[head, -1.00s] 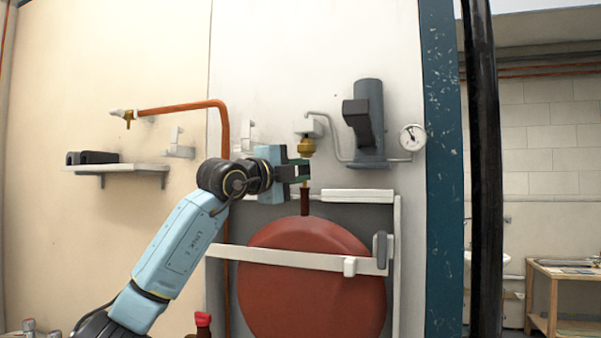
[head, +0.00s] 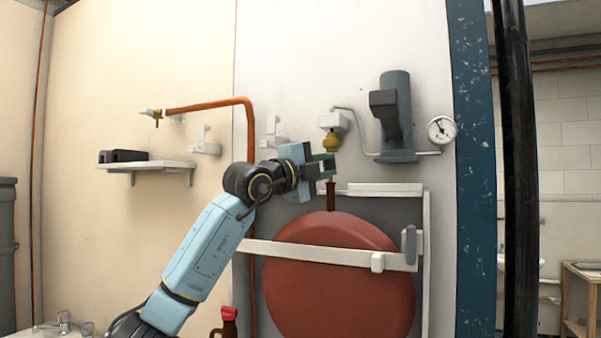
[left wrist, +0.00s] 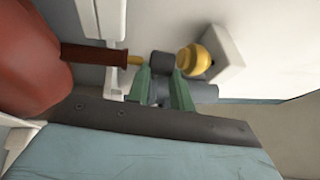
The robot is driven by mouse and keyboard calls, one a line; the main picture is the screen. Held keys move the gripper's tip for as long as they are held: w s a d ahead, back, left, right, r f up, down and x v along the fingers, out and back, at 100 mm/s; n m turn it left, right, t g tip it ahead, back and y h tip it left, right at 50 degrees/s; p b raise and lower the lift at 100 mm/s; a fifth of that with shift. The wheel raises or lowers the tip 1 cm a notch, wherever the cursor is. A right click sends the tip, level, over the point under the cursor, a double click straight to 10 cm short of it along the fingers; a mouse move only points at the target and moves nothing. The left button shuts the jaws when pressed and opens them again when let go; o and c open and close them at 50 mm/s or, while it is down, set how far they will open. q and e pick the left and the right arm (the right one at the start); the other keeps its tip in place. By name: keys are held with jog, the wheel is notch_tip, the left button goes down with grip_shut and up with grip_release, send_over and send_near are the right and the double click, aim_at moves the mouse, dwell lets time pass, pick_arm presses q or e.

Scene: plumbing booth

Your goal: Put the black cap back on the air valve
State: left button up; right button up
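The red round vessel (head: 338,272) has a brown upright stem with a brass tip, the air valve (head: 331,197), on top. In the left wrist view the air valve (left wrist: 133,59) lies sideways, its brass tip pointing at the dark cap. My left gripper (head: 328,165) is just above the valve, below a brass ball fitting (head: 332,142). In the left wrist view its green fingers (left wrist: 163,78) flank the dark cylindrical black cap (left wrist: 162,64) and appear shut on it. The cap looks roughly in line with the valve; whether they touch cannot be told. My right gripper is out of view.
A white bar (head: 320,255) crosses the vessel. A dark pump (head: 397,120) and a gauge (head: 441,130) are on the wall at right. A copper pipe (head: 210,104) and a small shelf (head: 145,165) are at left.

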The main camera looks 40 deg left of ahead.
pick_arm(q)
jog(key=shift+o, duration=0.8)
jog(key=f+b+v, duration=0.2)
jog(key=v, duration=0.7)
jog(key=shift+w+a+g+y+b, duration=0.15)
jog(key=shift+g+y+b, duration=0.15)
jog(key=s, duration=0.2)
jog(key=s+r, duration=0.1)
jog(key=s, duration=0.1)
jog(key=shift+s+a+r+b, duration=0.1)
jog(key=shift+s+r+b, duration=0.15)
jog(key=shift+b, duration=0.15)
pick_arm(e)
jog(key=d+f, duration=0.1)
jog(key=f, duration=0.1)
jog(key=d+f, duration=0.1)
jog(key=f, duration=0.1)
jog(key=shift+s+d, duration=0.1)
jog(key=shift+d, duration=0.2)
